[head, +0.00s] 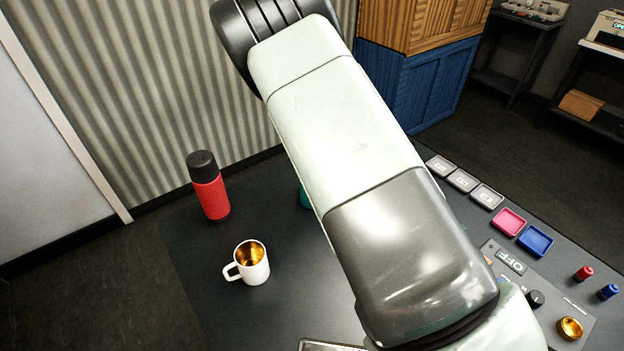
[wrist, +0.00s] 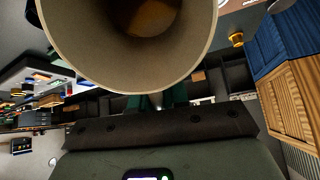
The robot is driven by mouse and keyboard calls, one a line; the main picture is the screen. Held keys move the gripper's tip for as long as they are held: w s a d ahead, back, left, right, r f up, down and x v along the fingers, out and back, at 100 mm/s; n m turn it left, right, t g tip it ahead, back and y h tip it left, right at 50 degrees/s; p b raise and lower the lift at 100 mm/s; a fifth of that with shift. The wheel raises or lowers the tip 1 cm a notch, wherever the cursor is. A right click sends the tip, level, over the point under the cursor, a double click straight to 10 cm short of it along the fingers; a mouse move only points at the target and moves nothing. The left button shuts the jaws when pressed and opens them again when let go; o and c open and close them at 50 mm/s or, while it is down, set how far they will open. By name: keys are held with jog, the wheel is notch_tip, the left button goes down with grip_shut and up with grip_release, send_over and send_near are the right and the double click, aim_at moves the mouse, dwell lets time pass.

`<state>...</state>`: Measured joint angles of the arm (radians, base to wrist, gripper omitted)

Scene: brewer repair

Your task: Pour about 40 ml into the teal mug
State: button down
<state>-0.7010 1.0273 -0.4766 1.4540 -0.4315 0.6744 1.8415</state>
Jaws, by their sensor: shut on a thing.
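A small teal sliver (head: 304,197) shows at the left edge of my arm in the head view. It may be the teal mug; my arm hides the rest. In the wrist view, a wide, round-mouthed vessel (wrist: 75,65) with a beige-grey wall and a brownish inside fills the top. My gripper (wrist: 148,101) is shut on this vessel, its body just below the rim in the picture. The fingertips are mostly hidden by the vessel. The gripper is out of sight in the head view. I cannot tell how much liquid the vessel holds.
A white mug (head: 257,273) with a gold inside stands on the dark table (head: 205,285), left of my arm. A red flask (head: 210,196) with a black lid stands behind it. Pink (head: 509,221) and blue (head: 536,240) trays and a control panel (head: 562,305) lie on the right.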

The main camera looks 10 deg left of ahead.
jog(key=shift+s+a+r+t+h, duration=0.2)
jog(key=shift+a+r+t+h, duration=0.2)
jog(key=shift+r+h, duration=0.15)
jog(key=shift+s+a+r+t+h, duration=0.1)
jog(key=shift+s+a+t+h, duration=0.2)
jog(key=shift+h, duration=0.4)
jog(key=shift+s+a+t+h, duration=0.1)
jog(key=shift+a+t+h, duration=0.25)
jog(key=shift+h, duration=0.3)
jog(key=shift+p, duration=0.3)
jog(key=shift+s+a+r+t+h, duration=0.25)
jog(key=shift+a+r+t+h, duration=0.15)
jog(key=shift+t+h, duration=0.25)
jog(key=shift+s+a+r+p, duration=0.1)
jog(key=shift+a+r+p, duration=0.1)
jog(key=shift+p, duration=0.2)
jog(key=shift+d+r+h+p, duration=0.1)
jog(key=shift+d+h+p, duration=0.15)
jog(key=shift+d+p, duration=0.1)
jog(key=shift+w+d+r+p, duration=0.1)
jog(key=shift+w+d+p, duration=0.25)
jog(key=shift+w+d, duration=0.15)
jog(key=shift+s+a+r+t+h+p, duration=0.15)
jog(key=shift+r+t+h+p, duration=0.25)
jog(key=shift+h+p, duration=0.2)
